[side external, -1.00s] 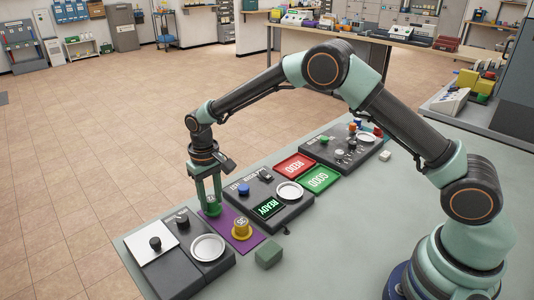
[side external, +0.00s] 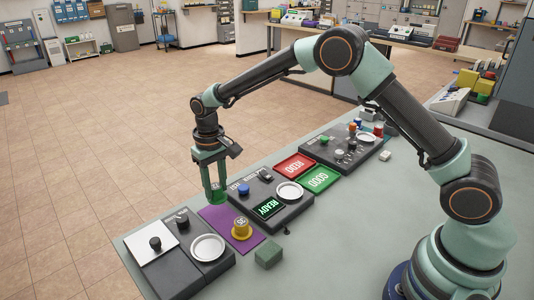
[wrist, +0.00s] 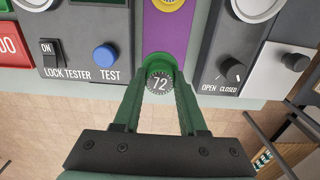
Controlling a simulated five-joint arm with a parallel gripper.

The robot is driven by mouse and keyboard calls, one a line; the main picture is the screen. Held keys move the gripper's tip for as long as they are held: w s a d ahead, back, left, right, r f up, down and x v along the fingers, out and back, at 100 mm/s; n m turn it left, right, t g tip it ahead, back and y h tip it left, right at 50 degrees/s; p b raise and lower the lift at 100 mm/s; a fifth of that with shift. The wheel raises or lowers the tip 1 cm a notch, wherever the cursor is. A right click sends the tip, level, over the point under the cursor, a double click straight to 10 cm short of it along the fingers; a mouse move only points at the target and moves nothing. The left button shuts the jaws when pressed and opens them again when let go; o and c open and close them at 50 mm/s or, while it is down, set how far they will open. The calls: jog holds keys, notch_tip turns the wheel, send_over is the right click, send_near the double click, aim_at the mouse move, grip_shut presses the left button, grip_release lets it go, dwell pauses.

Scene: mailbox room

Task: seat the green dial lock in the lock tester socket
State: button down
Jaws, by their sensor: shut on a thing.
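My gripper (side external: 215,197) is shut on the green dial lock (wrist: 159,82), whose dark face reads 72 in the wrist view. In the side view the green lock (side external: 217,192) hangs between the fingers above the far end of the purple mat, partly hidden by them. The lock tester (side external: 283,216) is the dark panel right of the gripper, with a lit READY display (side external: 268,207), a blue TEST button (side external: 243,189) and an ON switch (wrist: 48,54). Its round white-rimmed socket (side external: 289,191) looks empty and lies to the right of the held lock.
A yellow dial lock (side external: 241,228) stands on the purple mat (side external: 215,215). Left is a panel with an open/closed knob (wrist: 231,71) and a white dish (side external: 207,248). Red (side external: 295,165) and green (side external: 318,179) trays lie beyond the tester. A green block (side external: 268,253) sits in front.

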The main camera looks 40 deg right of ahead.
jog(key=s+d, duration=0.1)
jog(key=d, duration=0.2)
jog(key=s+d+r, duration=0.1)
jog(key=d, duration=0.2)
jog(key=s+d+r, duration=0.1)
jog(key=d, duration=0.2)
jog(key=shift+s+r, duration=0.1)
jog(key=s+d, duration=0.2)
jog(key=s+d+r, duration=0.1)
jog(key=s+d, duration=0.1)
jog(key=d, duration=0.1)
jog(key=s+d, duration=0.2)
jog(key=shift+s+d+r, duration=0.1)
jog(key=shift+d+r, duration=0.05)
jog(key=shift+d, duration=0.15)
jog(key=shift+s+d, duration=0.15)
jog(key=shift+s, duration=0.05)
jog(key=shift+f, duration=2.15)
jog(key=shift+f, duration=0.45)
jog(key=shift+f, duration=0.2)
